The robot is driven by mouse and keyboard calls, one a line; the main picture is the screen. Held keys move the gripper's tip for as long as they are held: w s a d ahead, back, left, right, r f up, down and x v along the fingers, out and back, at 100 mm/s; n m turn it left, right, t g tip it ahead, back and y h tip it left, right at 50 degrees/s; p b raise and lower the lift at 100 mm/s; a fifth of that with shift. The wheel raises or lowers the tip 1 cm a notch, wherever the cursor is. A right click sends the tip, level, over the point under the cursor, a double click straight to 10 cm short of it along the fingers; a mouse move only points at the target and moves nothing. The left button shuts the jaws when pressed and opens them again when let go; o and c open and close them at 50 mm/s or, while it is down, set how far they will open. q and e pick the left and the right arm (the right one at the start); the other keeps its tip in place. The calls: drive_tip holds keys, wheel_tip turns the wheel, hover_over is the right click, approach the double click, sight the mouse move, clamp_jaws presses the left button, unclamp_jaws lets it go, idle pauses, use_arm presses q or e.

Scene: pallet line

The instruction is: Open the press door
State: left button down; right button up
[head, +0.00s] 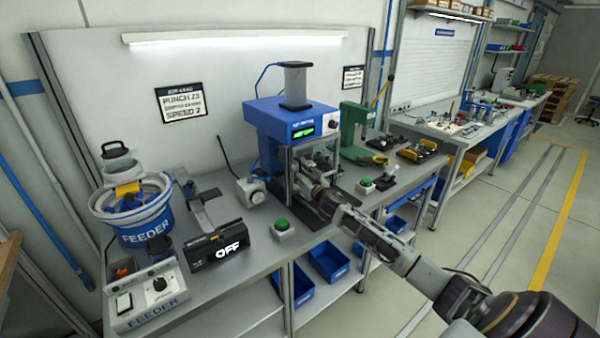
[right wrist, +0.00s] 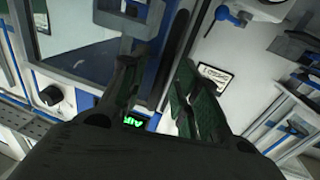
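The press (head: 290,122) has a blue head with a lit green display and stands on the bench in the middle of the head view. Its front work area, below the head, is partly hidden by my right gripper (head: 318,168). In the right wrist view, my right gripper (right wrist: 157,78) has its two dark fingers apart. A clear pane in a frame, which looks like the press door (right wrist: 78,48), lies to the left of the fingers. A long dark bar (right wrist: 174,50) shows between the fingers; I cannot tell whether they touch it. My left gripper is not in view.
A blue feeder bowl (head: 135,205) and its control box (head: 148,293) stand at the left. A box reading OFF (head: 216,243) and a green button box (head: 283,230) sit in front. A green hand press (head: 355,130) stands to the right. Blue bins (head: 328,262) lie below.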

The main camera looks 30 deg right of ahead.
drive_tip(key=shift+w, duration=0.5)
clamp_jaws()
